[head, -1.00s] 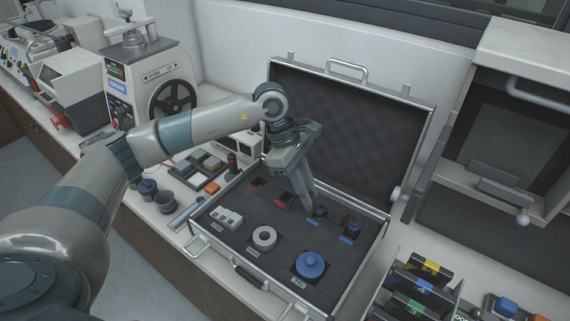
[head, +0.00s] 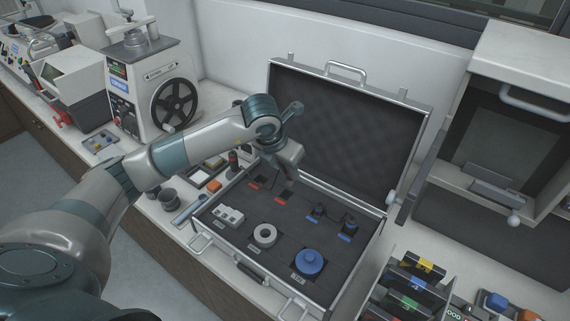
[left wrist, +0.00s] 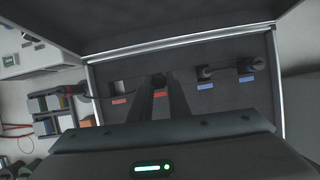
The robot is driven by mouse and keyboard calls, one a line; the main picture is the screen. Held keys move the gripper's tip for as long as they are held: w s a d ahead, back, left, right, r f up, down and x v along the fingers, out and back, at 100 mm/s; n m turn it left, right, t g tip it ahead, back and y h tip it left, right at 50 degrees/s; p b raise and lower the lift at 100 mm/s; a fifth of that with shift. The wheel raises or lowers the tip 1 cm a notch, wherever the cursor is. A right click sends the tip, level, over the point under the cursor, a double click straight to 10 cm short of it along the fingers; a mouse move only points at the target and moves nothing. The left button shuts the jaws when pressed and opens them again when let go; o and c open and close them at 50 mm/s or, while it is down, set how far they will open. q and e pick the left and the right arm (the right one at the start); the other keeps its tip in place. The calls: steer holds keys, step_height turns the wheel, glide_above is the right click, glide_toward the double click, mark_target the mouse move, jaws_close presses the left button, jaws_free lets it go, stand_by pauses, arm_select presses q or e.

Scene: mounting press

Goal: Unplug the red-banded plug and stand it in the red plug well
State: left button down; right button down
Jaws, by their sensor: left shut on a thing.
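The red plug wells are marked by red labels in the case, at the back left of the foam: one red label (head: 280,201) shows in the head view, and another red label (left wrist: 120,101) in the left wrist view. My left gripper (head: 293,178) is above this row, pointing down. In the left wrist view its fingers (left wrist: 163,88) are close together around a small dark plug (left wrist: 157,79), mostly hidden; I cannot see its band. A dark upright piece with some red (head: 232,160) stands just outside the case's left side; a thin cable runs from there toward the gripper.
Two black plugs stand by blue labels, one (head: 317,211) beside the other (head: 348,227). The foam also holds a white block (head: 229,216), a grey ring (head: 265,235) and a blue-topped disc (head: 310,263). The open lid (head: 350,125) rises behind.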

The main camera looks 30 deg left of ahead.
arm_select(q)
steer(key=shift+w+a+r+n+y, duration=0.15)
steer(key=shift+a+n+y, duration=0.25)
steer(key=shift+a+n, duration=0.4)
steer(key=shift+d+f, duration=0.2)
steer(key=shift+f, duration=0.05)
steer(key=shift+f+b, duration=0.4)
steer(key=shift+f, duration=1.1)
steer(key=shift+f, duration=0.1)
steer(key=shift+f+b, duration=0.2)
steer(key=shift+b, duration=0.35)
steer(key=shift+f+b, duration=2.15)
steer(key=shift+b, duration=0.1)
stand_by(0.5)
steer(key=c, duration=1)
jaws_free()
